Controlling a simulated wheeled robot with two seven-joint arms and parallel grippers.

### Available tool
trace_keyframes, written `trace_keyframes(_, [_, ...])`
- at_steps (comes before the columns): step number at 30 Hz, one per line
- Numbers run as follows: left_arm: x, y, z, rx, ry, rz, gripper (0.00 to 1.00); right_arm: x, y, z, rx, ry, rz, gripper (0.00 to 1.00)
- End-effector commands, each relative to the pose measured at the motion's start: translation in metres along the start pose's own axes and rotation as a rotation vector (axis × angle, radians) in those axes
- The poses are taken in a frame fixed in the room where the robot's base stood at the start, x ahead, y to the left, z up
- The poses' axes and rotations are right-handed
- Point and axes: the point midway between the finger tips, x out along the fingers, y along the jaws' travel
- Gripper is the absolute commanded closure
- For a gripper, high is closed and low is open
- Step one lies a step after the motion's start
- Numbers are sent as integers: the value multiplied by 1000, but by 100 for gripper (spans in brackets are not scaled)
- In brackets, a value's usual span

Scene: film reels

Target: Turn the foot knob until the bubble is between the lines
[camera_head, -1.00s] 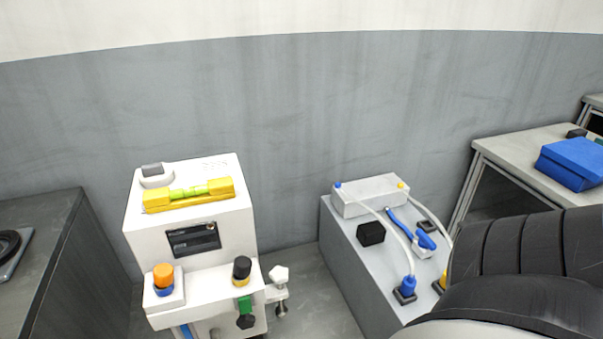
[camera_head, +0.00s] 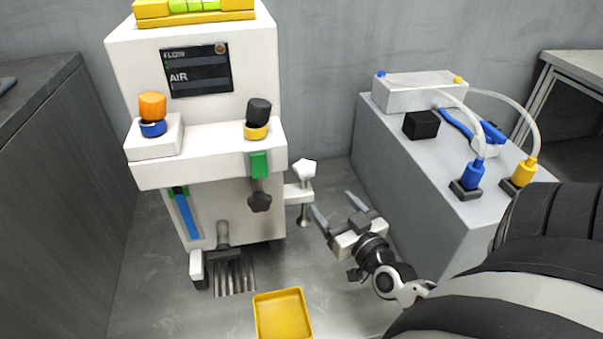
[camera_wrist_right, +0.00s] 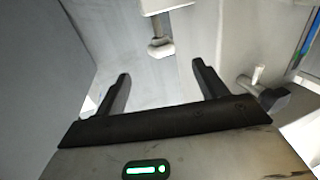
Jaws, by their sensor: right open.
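The foot knob (camera_head: 304,169) is a white lobed knob on a threaded screw. It sits in a bracket at the right side of the white machine (camera_head: 212,175). The yellow spirit level (camera_head: 150,11) with its green vial (camera_head: 193,5) lies on top, cut by the upper picture edge; I cannot make out the bubble against the lines. My right gripper (camera_head: 333,205) is open and empty, just right of and below the knob, apart from it. In the right wrist view the screw's foot (camera_wrist_right: 160,49) shows ahead, between the open fingers (camera_wrist_right: 161,70). My left gripper is not in view.
A yellow tray (camera_head: 283,315) lies on the floor in front. A grey bench (camera_head: 405,185) with tubes, a black block (camera_head: 421,124) and blue and yellow plugs stands to the right. A dark cabinet (camera_head: 50,180) stands at left. A drain-like grate (camera_head: 235,277) lies below the machine.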

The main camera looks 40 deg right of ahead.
Motion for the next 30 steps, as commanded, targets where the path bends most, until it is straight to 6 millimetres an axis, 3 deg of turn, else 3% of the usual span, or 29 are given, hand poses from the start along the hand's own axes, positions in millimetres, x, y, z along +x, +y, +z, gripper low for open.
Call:
trace_keyframes(18, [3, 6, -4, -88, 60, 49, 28, 122, -2, 0, 3, 3, -1, 28])
trace_keyframes(24, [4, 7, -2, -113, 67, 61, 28, 146, -2, 0, 2, 0, -3, 28])
trace_keyframes(30, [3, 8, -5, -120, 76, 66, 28, 153, -2, -1, 3, -2, -4, 28])
